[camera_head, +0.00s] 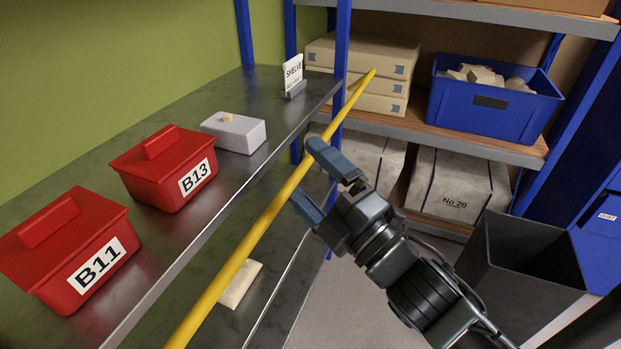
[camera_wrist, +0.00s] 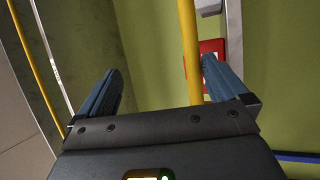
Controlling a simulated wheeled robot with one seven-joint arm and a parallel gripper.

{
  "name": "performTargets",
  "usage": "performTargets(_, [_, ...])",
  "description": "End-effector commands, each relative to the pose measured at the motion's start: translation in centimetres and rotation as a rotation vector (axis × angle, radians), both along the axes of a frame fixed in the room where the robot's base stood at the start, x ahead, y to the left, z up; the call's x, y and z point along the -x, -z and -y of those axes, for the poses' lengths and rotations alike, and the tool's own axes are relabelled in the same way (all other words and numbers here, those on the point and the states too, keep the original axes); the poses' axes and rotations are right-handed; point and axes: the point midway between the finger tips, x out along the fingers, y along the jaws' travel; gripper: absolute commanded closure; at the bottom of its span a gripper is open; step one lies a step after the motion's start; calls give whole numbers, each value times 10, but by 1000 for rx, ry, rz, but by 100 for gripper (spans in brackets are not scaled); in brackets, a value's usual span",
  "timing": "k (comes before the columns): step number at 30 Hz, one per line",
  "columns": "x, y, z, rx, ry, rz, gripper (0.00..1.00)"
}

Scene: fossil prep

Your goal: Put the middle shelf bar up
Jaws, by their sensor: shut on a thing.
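In the wrist view a yellow bar (camera_wrist: 188,45) stands upright between my fingers (camera_wrist: 160,85), closer to the right one. A second yellow length (camera_wrist: 38,75) shows at the left there. The bar's near end is out of view.
Red boxes B11 (camera_head: 72,250) and B13 (camera_head: 168,170), a pale block (camera_head: 234,132) and a small sign (camera_head: 293,75) stand on the metal shelf (camera_head: 130,295). A dark open bin (camera_head: 520,265) stands at right. A blue crate (camera_head: 495,100) sits on the rear rack.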

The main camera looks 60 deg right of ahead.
Motion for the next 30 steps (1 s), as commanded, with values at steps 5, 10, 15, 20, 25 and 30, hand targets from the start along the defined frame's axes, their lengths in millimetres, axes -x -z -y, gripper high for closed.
performTargets(5, [4,-7,-2,8,-3,17,25])
performTargets(10, [20,3,-7,5,-1,11,48])
performTargets(15, [43,14,-15,2,1,3,56])
performTargets(20, [59,21,-20,1,0,0,56])
performTargets(25, [68,24,-24,0,0,0,56])
performTargets(30, [69,24,-24,0,0,0,56])
